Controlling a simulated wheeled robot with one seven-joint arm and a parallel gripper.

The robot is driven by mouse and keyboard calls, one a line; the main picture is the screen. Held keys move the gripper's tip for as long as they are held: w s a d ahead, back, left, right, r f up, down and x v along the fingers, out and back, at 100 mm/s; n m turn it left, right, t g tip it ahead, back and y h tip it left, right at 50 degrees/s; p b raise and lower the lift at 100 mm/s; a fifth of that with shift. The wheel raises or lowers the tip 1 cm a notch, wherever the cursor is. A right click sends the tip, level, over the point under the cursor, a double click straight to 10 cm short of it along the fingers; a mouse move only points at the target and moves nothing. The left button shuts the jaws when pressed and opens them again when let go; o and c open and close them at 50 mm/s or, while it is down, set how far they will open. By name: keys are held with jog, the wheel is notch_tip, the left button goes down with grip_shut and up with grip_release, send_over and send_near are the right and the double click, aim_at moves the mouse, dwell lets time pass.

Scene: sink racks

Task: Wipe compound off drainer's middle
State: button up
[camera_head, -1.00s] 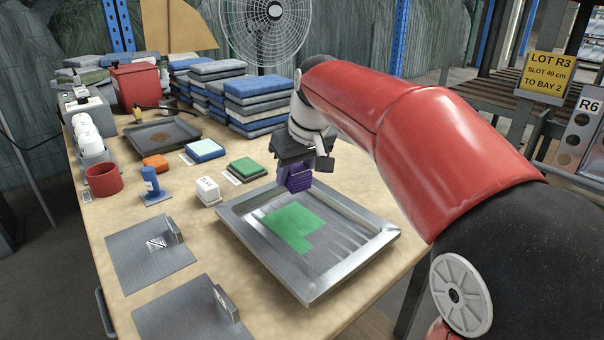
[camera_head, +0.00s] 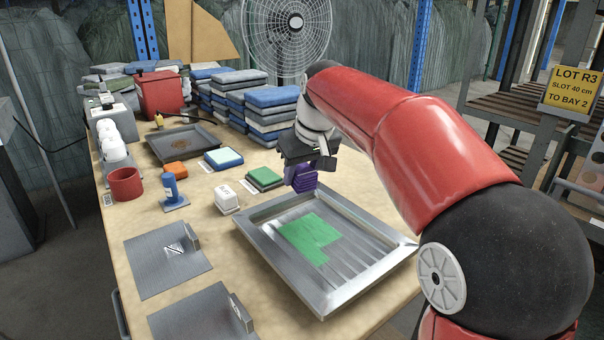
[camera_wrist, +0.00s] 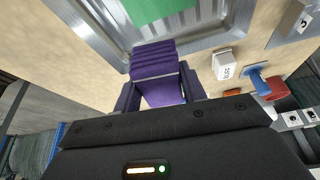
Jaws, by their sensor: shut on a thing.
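The drainer (camera_head: 345,292) is a shallow metal tray with a raised rim and a ribbed floor. A green patch of compound (camera_head: 310,238) with a stepped outline lies on its middle; part of the patch shows at the top of the wrist view (camera_wrist: 155,8). My gripper (camera_wrist: 158,90) is shut on a purple ribbed wiping block (camera_wrist: 154,62), which also shows in the head view (camera_head: 304,179). The block is at the drainer's far rim, apart from the green patch. I cannot tell whether it touches the rim.
Two metal plates with upright tabs (camera_head: 160,262) lie at front left. A dark tray (camera_head: 180,143) and stacked pads (camera_head: 268,112) are farther back.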

jog(key=shift+r, duration=2.8)
jog(key=shift+r, duration=1.5)
